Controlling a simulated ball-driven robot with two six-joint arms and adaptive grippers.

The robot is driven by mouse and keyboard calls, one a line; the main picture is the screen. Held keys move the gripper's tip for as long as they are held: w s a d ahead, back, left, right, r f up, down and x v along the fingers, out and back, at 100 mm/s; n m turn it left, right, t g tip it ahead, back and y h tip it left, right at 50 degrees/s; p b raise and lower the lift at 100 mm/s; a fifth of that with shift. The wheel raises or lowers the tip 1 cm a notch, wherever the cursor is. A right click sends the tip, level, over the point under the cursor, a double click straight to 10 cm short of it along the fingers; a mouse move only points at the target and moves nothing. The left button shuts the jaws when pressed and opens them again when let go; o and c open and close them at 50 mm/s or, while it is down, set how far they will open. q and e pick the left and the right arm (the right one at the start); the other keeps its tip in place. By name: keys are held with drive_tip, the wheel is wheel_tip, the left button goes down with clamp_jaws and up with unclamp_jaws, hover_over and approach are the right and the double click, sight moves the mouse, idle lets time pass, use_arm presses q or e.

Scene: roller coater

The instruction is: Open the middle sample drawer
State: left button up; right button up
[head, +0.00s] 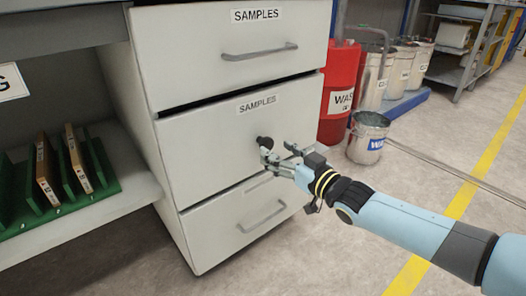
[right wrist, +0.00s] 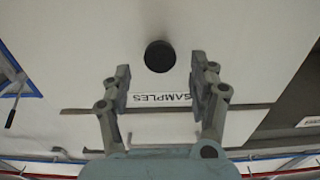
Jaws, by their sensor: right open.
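The middle sample drawer (head: 205,150) is a pale front labelled SAMPLES in the grey-white cabinet. A dark gap runs along its top edge; I cannot tell whether it stands out from the cabinet. Its round black knob (head: 264,142) sits right of centre. My right gripper (head: 278,152) is open in front of the drawer, close to the knob. In the right wrist view the knob (right wrist: 160,56) lies centred between the two spread fingers (right wrist: 160,72), around their tips, with clear space on both sides. My left gripper is not in view.
The top drawer (head: 200,45) and bottom drawer (head: 215,225) have bar handles and look shut. A red waste drum (head: 338,85) and a metal bucket (head: 367,138) stand right of the cabinet. A green rack (head: 100,180) sits on the left shelf. Floor in front is clear.

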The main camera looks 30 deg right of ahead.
sight(269, 146)
drive_tip(key=w, duration=0.2)
drive_tip(key=w+b, duration=0.1)
drive_tip(key=w, duration=0.1)
drive_tip(key=shift+a+f, duration=0.2)
drive_tip(key=shift+w+r+b, duration=0.15)
drive_tip(key=shift+w+b, duration=0.15)
drive_tip(key=shift+w, duration=0.2)
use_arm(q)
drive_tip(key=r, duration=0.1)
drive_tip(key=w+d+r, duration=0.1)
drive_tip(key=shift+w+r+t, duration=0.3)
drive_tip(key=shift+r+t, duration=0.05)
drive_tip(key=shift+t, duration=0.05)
use_arm(e)
clamp_jaws()
